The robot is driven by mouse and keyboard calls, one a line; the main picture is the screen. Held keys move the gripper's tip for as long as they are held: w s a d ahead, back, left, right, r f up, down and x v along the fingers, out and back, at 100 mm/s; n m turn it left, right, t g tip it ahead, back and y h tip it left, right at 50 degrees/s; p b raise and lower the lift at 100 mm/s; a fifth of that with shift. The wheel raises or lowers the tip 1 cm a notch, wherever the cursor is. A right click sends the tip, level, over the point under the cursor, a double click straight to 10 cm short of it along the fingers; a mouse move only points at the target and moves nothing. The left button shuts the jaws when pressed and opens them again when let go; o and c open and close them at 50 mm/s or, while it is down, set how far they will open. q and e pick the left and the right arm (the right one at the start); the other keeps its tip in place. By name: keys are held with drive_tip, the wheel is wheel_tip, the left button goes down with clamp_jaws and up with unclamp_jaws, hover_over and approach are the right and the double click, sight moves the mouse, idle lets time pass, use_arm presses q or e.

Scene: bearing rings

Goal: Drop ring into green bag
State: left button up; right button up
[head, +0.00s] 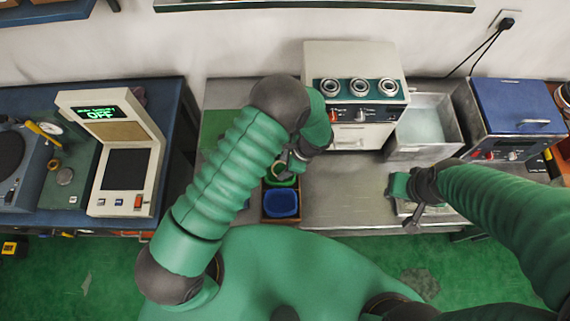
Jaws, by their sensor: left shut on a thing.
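My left gripper (296,162) is above the green bag (283,182), close to its far edge. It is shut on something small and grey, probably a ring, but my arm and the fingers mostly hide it. The green bag sits in the far part of a brown box, partly hidden under the gripper. A blue bag (281,204) fills the near part. My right gripper (410,218) is low over the bench at right, and its fingers are too small to read.
A cream machine (356,127) with three round ring-like pieces on top stands behind the bags. A grey basin (425,125) and a blue-lidded box (512,107) stand to the right. A tester with a screen reading OFF (126,150) is at left. Bare metal bench (345,190) lies right of the bags.

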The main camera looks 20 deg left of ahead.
sight(284, 168)
use_arm(q)
drive_tip(key=shift+a, duration=0.1)
drive_tip(key=shift+f+b, duration=0.35)
idle(0.4)
idle(0.7)
drive_tip(key=o, duration=1.5)
drive_tip(key=shift+o, duration=0.2)
wheel_tip(284, 168, up, 8)
drive_tip(key=p, duration=0.6)
